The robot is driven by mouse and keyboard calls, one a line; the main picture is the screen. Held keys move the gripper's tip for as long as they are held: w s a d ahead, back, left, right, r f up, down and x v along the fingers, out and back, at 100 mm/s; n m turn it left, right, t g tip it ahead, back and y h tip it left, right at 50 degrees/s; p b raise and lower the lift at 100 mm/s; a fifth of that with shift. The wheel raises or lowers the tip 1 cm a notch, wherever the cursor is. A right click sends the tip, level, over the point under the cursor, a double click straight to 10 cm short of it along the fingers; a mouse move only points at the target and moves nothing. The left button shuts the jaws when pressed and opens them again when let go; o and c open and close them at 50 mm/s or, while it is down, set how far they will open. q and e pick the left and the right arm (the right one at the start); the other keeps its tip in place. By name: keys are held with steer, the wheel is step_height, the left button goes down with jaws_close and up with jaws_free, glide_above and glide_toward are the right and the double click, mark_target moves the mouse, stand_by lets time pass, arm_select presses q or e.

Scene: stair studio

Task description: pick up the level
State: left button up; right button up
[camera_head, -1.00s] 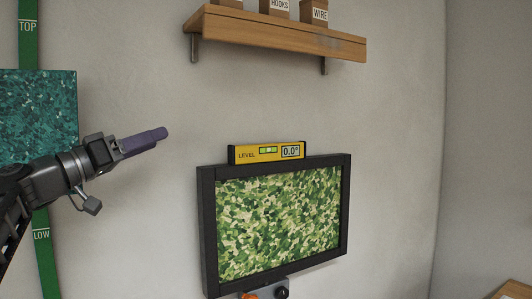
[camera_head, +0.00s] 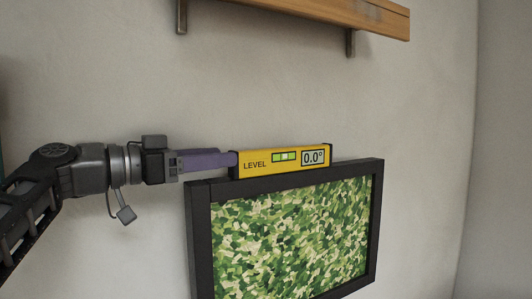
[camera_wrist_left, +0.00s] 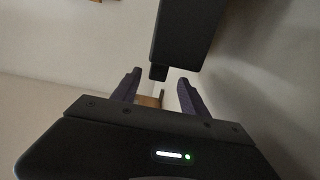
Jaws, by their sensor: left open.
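The yellow level (camera_head: 270,164) with black end caps lies along the top edge of the black picture frame (camera_head: 197,235). Its display reads 0.0°. My left gripper (camera_head: 232,158) comes in from the left, with its purple fingertips at the level's left end. In the head view I cannot tell whether they touch it. In the left wrist view my left gripper (camera_wrist_left: 158,90) is open, its two fingers apart. A dark block stands just ahead of the fingers there; I cannot tell for sure which part is level or frame. My right gripper is not in view.
A wooden shelf (camera_head: 345,12) on metal brackets is on the wall above the level. The bare wall (camera_head: 270,90) between shelf and level is clear. The frame holds a green mottled picture (camera_head: 290,238).

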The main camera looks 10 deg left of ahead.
mark_target(251, 163)
arm_select(q)
steer(key=shift+w+d+f, duration=0.1)
steer(key=shift+d, duration=0.05)
steer(key=shift+p+x, duration=0.55)
steer(key=shift+x, duration=0.55)
steer(key=shift+w+d, duration=0.1)
steer(key=shift+d, duration=0.15)
